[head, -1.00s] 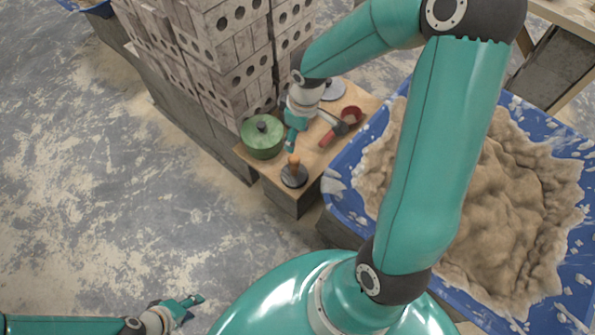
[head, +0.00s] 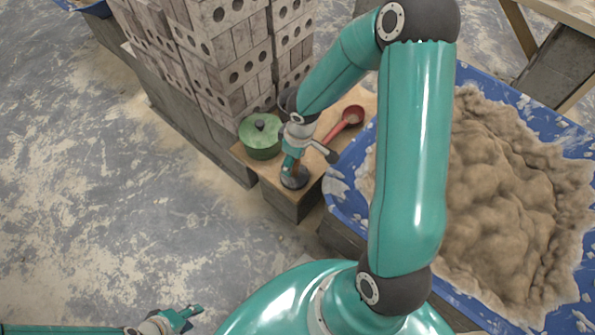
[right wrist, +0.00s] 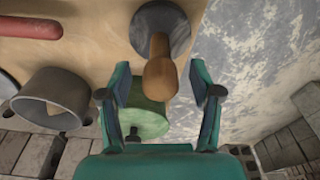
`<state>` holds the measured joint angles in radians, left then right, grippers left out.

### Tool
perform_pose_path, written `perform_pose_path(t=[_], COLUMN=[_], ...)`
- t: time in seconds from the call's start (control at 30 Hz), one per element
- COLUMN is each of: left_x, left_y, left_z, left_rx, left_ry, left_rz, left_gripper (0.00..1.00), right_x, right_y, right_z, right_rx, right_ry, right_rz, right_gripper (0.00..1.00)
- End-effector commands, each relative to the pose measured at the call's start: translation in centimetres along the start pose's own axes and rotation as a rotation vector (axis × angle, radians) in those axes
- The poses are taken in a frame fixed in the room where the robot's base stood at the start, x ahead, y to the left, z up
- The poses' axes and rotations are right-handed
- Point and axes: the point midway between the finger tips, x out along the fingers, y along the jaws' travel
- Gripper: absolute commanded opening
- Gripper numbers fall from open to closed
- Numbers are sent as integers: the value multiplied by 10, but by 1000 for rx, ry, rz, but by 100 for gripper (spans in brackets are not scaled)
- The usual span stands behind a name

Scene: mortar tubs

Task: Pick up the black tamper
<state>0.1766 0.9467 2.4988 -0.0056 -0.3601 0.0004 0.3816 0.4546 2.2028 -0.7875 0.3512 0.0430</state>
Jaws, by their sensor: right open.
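The black tamper (head: 294,179) has a dark round base and an upright wooden handle. It stands on the small wooden table near its front corner in the head view. In the right wrist view the tamper (right wrist: 160,68) shows its wooden handle end pointing toward me. My right gripper (head: 292,163) is open and hangs over the tamper, partly hiding the handle. In the right wrist view the handle end lies between and just beyond the tips of my right gripper (right wrist: 160,82); I cannot tell whether they touch. My left gripper (head: 186,318) is open and empty, low at the left, far from the table.
A green lidded pot (head: 259,147) stands close left of my right gripper. A red ladle (head: 343,126) lies to the right. A grey cylinder (right wrist: 38,102) shows in the wrist view. Stacked bricks (head: 225,65) rise behind; a blue tub (head: 345,195) of mortar stands right.

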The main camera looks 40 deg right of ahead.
Motion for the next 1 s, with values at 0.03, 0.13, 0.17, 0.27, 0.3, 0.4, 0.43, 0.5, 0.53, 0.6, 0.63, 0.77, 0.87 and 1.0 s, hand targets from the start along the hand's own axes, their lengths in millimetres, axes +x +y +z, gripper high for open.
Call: perform_pose_path(t=[0.03,0.13,0.17,0.27,0.3,0.4,0.43,0.5,0.53,0.6,0.63,0.77,0.87,1.0], left_x=[0,0,0,0,0,0,0,0,0,0,0,0,0,0], left_y=[0,0,0,0,0,0,0,0,0,0,0,0,0,0], left_z=[0,0,0,0,0,0,0,0,0,0,0,0,0,0], left_rx=[0,0,0,0,0,0,0,0,0,0,0,0,0,0], left_ry=[0,0,0,0,0,0,0,0,0,0,0,0,0,0], left_rz=[0,0,0,0,0,0,0,0,0,0,0,0,0,0], left_gripper=[40,40,40,40,40,40,40,40,40,40,40,40,40,40], right_x=[1,0,0,0,0,0,0,0,0,0,0,0,-1,-1], right_y=[0,0,0,0,0,0,0,0,0,0,0,0,1,1], right_z=[0,0,0,0,0,0,0,0,0,0,0,0,0,0], right_rx=[0,1,1,1,1,1,1,1,1,1,1,1,1,1], right_ry=[1,1,1,1,1,0,0,0,0,0,0,0,1,1], right_rz=[0,0,0,0,0,0,0,0,0,0,0,0,1,1], right_gripper=[64,64,64,52,46,29,24,12,7,0,0,0,0,0])
